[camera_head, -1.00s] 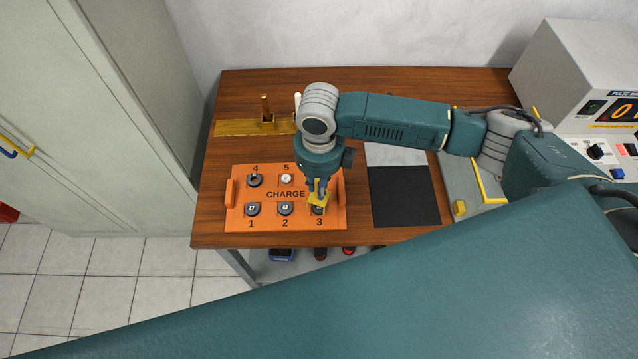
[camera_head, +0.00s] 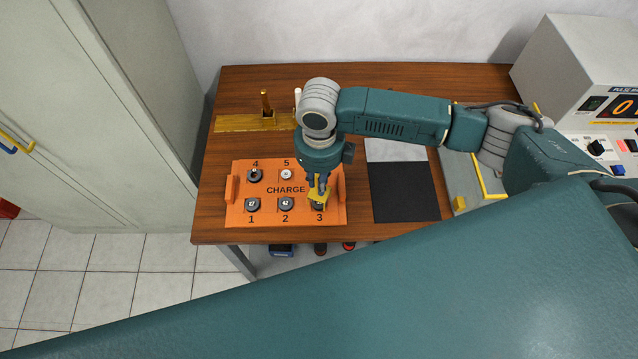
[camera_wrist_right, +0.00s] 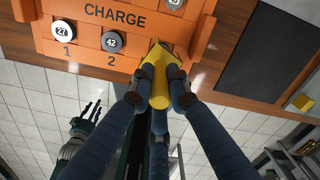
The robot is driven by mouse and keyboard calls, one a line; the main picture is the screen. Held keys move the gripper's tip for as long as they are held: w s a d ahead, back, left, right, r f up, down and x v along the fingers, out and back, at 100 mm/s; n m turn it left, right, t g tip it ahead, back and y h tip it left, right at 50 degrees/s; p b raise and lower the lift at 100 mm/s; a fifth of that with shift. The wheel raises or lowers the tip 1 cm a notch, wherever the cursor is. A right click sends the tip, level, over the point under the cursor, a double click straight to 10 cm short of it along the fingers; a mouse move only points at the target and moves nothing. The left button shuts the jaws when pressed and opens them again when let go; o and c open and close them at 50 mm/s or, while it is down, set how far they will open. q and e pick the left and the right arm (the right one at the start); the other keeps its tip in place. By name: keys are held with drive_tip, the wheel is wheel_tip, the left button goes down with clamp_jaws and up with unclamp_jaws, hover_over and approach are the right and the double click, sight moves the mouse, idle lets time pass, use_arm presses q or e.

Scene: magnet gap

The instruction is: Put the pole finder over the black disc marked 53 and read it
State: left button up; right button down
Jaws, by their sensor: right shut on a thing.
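The yellow pole finder (camera_head: 319,196) is in my right gripper (camera_head: 317,182), whose fingers are shut on it. In the right wrist view the pole finder (camera_wrist_right: 160,82) shows between the fingers (camera_wrist_right: 158,88). It is at place 3 of the orange CHARGE tray (camera_head: 240,190). A dark disc (camera_head: 318,207) shows partly under it; its number is hidden, and I cannot tell whether they touch.
Place 4 holds a dark disc (camera_head: 255,175) and place 5 a pale one (camera_head: 286,174). A black mat (camera_head: 403,192) lies to the right. A meter box (camera_head: 575,70) stands at far right.

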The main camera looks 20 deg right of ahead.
drive_tip(key=shift+r, duration=0.1)
idle(0.6)
wheel_tip(320, 180, up, 3)
drive_tip(key=p, duration=0.3)
drive_tip(key=shift+r, duration=0.15)
drive_tip(key=shift+r+p, duration=0.45)
drive_tip(key=shift+r, duration=0.85)
